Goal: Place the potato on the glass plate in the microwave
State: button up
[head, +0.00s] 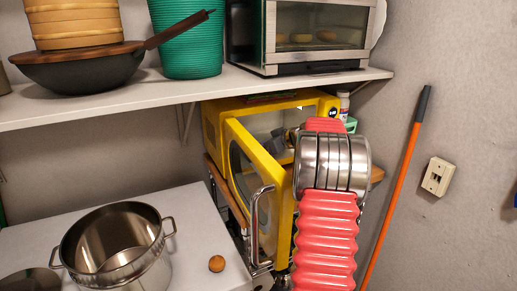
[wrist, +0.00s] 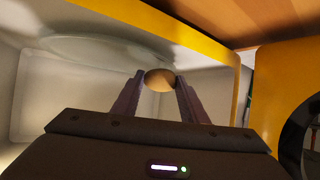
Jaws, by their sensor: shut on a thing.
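The yellow microwave (head: 211,122) stands below the shelf with its door (head: 262,165) swung open towards me. My gripper (head: 283,141) reaches into the opening, largely hidden behind my arm in the head view. In the wrist view, my gripper (wrist: 159,82) is shut on a brown, rounded potato (wrist: 159,79), held between the fingertips inside the microwave cavity. The glass plate (wrist: 95,47) is a pale, clear disc near the top of the wrist view, just beyond the potato. I cannot tell whether the potato touches it. The plate is not clear in the head view.
A steel pot (head: 112,250) and a small brown round object (head: 216,263) are on the white counter (head: 190,205). The open door is close to my arm. The shelf (head: 190,97) overhead holds a wok (head: 80,72), green basket (head: 187,45) and toaster oven (head: 315,60).

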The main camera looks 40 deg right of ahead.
jog(key=shift+w+f, duration=0.15)
jog(key=shift+f, duration=0.05)
jog(key=shift+f, duration=0.1)
jog(key=o, duration=1)
jog(key=shift+o, duration=0.2)
jog(key=shift+d, duration=0.1)
jog(key=v, duration=1.2)
